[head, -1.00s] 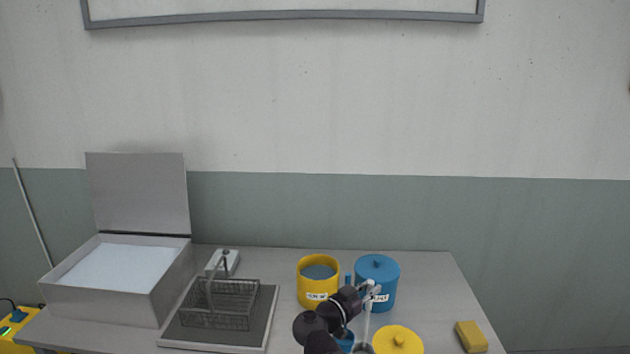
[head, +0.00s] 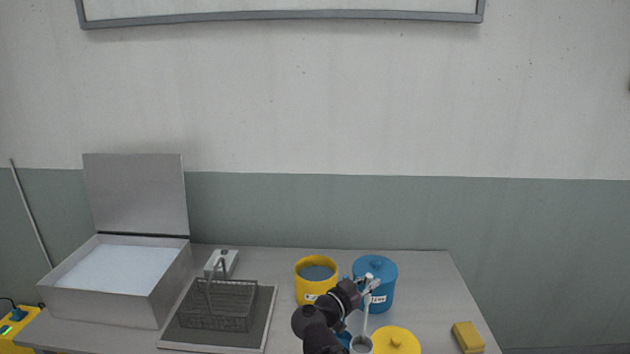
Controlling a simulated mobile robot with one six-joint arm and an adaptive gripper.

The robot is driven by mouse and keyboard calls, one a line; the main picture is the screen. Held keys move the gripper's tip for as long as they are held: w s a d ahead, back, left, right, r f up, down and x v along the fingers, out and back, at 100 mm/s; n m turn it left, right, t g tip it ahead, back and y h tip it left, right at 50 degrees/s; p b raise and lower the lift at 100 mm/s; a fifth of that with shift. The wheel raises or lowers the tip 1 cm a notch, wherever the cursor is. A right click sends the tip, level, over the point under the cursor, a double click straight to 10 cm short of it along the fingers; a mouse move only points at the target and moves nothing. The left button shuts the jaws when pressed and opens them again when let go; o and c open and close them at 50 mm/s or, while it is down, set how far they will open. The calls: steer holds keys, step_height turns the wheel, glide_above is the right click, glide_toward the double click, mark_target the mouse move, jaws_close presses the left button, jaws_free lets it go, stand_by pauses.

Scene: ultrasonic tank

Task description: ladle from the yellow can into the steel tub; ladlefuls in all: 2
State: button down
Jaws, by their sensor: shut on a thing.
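The yellow can (head: 302,288) stands open on the table, with grey-blue liquid inside. The steel tub (head: 105,306) stands at the left with its lid (head: 135,193) raised and pale liquid inside. My gripper (head: 370,286) is shut on the ladle, in front of the blue can. The ladle's pale handle (head: 366,318) hangs down, and its grey bowl (head: 361,345) shows near the bottom edge, to the right of and below the yellow can. Whether the bowl holds liquid is too small to tell. My arm hides part of the yellow can's lower right.
A lidded blue can (head: 381,296) stands right of the yellow can. A yellow lid (head: 398,342) lies in front. A wire basket (head: 217,306) on a grey tray (head: 262,328) sits between tub and cans. A blue object, partly hidden, is beside the bowl. A yellow sponge-like block (head: 468,337) lies right.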

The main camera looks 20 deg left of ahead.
step_height(320, 180, up, 13)
steer(key=p, duration=1.2)
steer(key=shift+r, duration=0.1)
